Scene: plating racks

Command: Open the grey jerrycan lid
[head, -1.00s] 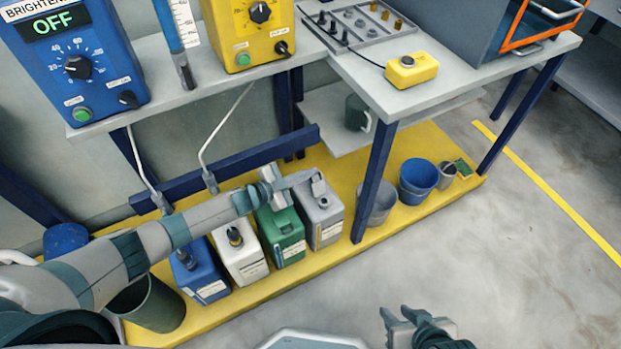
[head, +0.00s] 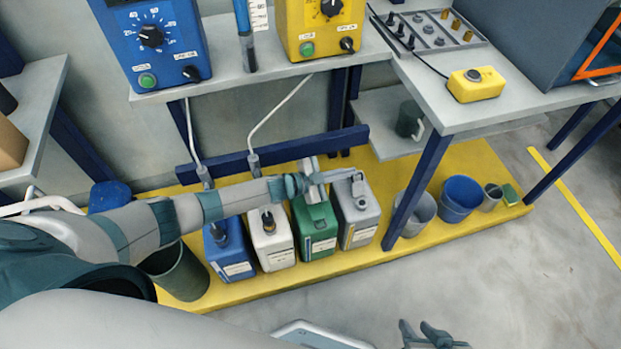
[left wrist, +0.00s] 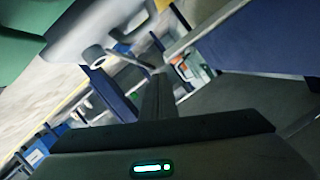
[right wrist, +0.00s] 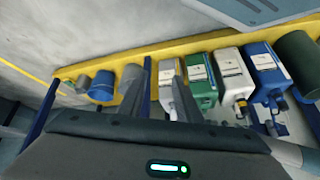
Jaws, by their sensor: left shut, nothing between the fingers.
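The grey jerrycan (head: 357,219) stands at the right end of a row of jerrycans on the yellow platform. Its top shows small grey lid parts (head: 357,186); I cannot tell if the lid is open. My left gripper (head: 354,174) is shut and empty, with its fingertips just above the can's top. In the left wrist view the shut fingers (left wrist: 157,92) lie beside the grey jerrycan (left wrist: 80,22) and a round grey spout or cap (left wrist: 94,54). My right gripper (head: 422,334) is open and empty, away from the cans; its fingers also show in the right wrist view (right wrist: 160,88).
A green jerrycan (head: 315,230), a white one (head: 272,242) and a blue one (head: 229,253) stand left of the grey can. A table leg (head: 412,190) and buckets (head: 460,200) stand to its right. The shelf (head: 300,80) overhangs behind.

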